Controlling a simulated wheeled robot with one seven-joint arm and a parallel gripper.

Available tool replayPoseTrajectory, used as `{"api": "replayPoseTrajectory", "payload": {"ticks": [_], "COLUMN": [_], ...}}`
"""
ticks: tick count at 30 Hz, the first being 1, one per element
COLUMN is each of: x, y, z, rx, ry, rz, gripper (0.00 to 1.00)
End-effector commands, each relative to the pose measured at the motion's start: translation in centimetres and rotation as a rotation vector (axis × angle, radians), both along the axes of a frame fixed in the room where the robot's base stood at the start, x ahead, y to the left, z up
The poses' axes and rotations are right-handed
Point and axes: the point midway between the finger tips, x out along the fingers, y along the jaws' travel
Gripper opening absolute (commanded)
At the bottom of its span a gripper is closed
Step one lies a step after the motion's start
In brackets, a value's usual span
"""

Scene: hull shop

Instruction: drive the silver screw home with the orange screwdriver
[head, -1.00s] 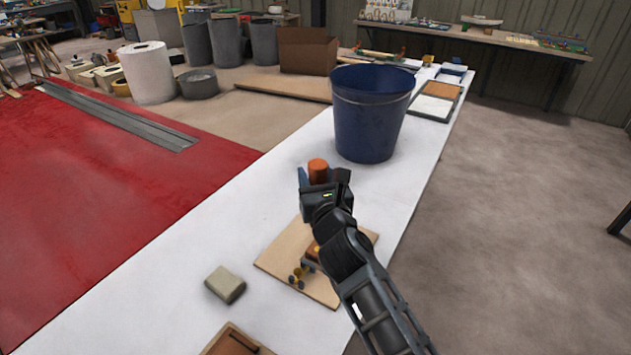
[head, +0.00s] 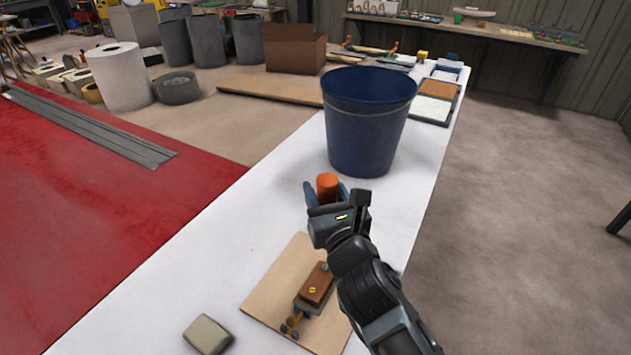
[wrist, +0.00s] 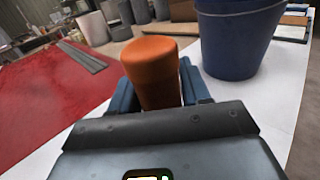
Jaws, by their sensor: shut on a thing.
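The orange screwdriver's handle (head: 327,185) stands up between the fingers of my gripper (head: 325,195). In the wrist view the orange handle (wrist: 153,72) is upright between the two dark blue fingers; its shaft and tip are hidden. My gripper is shut on it, beyond the far end of the tan board (head: 262,300) and in front of the blue bucket. A brown wooden block (head: 318,283) lies on the board, with a brass-coloured screw (head: 312,290) in its top. A small grey spot (head: 324,267) at the block's far end may be the silver screw.
The blue bucket (head: 366,130) stands close beyond my gripper on the white bench (head: 215,270). A grey-beige block (head: 207,334) lies left of the board. A brass-coloured clamp part (head: 291,325) is at the wooden block's near end. The bench's left part is clear.

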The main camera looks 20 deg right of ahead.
Motion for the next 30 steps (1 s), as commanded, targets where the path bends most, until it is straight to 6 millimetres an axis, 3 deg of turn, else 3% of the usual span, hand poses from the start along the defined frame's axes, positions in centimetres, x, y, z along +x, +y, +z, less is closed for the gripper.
{"api": "replayPoseTrajectory", "payload": {"ticks": [8, 21, 30], "x": [-0.3, -0.3, -0.3], "y": [0.0, 0.0, 0.0], "z": [-0.8, -5.0, -6.1], "rx": [0.0, 0.001, 0.001], "ry": [-0.001, -0.003, -0.002], "rz": [0.0, 0.001, 0.001], "gripper": [0.16, 0.16, 0.16]}}
